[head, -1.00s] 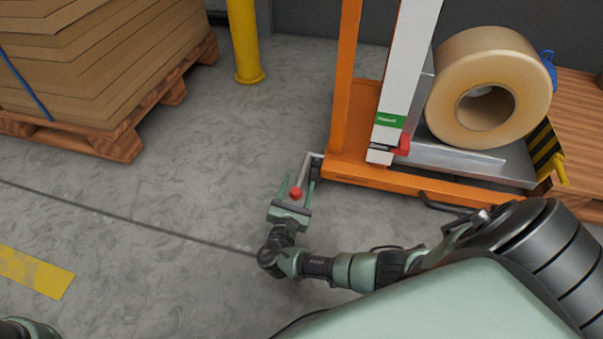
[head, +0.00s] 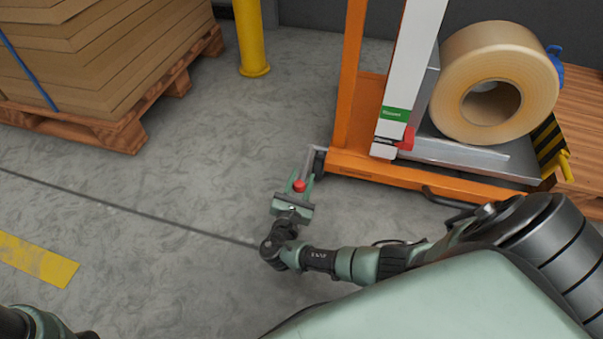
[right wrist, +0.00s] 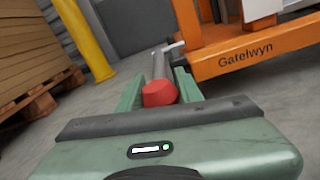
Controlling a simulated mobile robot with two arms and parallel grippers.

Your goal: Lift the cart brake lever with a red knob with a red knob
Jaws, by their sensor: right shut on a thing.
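The brake lever (head: 308,163) is a grey rod coming from the lower left corner of the orange cart (head: 400,176). Its red knob (head: 299,186) is at the near end, low over the floor. My right gripper (head: 300,183) is shut on the red knob, with one green finger on each side. In the right wrist view the knob (right wrist: 159,93) sits between the fingers, and the rod (right wrist: 160,64) runs away from it toward the cart. My left gripper is out of view; only part of my left arm shows at the lower left.
The cart carries a big tape roll (head: 494,84) and has a white upright (head: 411,75). A pallet of cardboard (head: 105,130) stands at the upper left, and a yellow post (head: 251,38) at the back. The floor left of the lever is clear.

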